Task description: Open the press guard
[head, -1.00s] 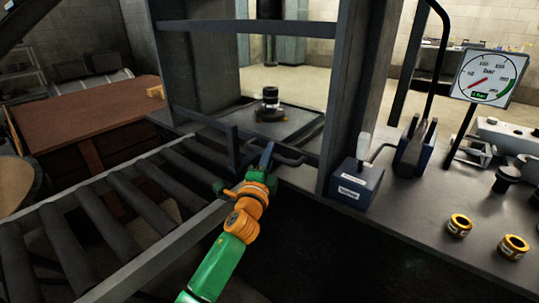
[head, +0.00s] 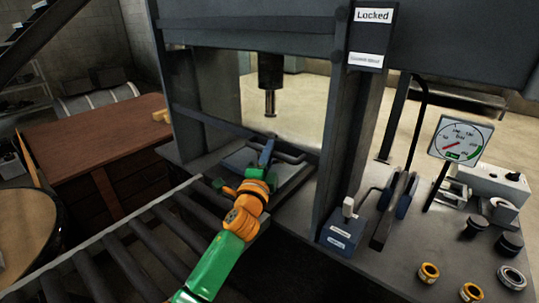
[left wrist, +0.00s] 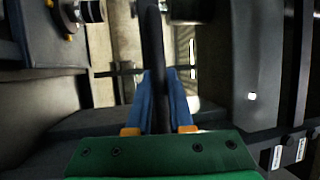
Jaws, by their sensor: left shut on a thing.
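The press guard (head: 212,122) is a dark frame with a see-through middle at the press front. Its lower bar is a little above the bed plate. A dark handle (head: 293,157) sticks out from this bar. My left gripper (head: 267,150), with blue fingers, is shut on the handle. In the left wrist view the dark handle bar (left wrist: 152,50) runs between the blue fingers. Behind the guard, the press ram (head: 269,72) hangs down. A sign reading "Locked" (head: 373,16) is on the right post. My right gripper is not in view.
A roller conveyor (head: 125,250) lies left of my arm. On the right bench are a blue control box (head: 342,233), a pressure gauge (head: 460,140) and several rings. A brown table (head: 95,145) stands at the left. The right post (head: 345,140) is close beside the handle.

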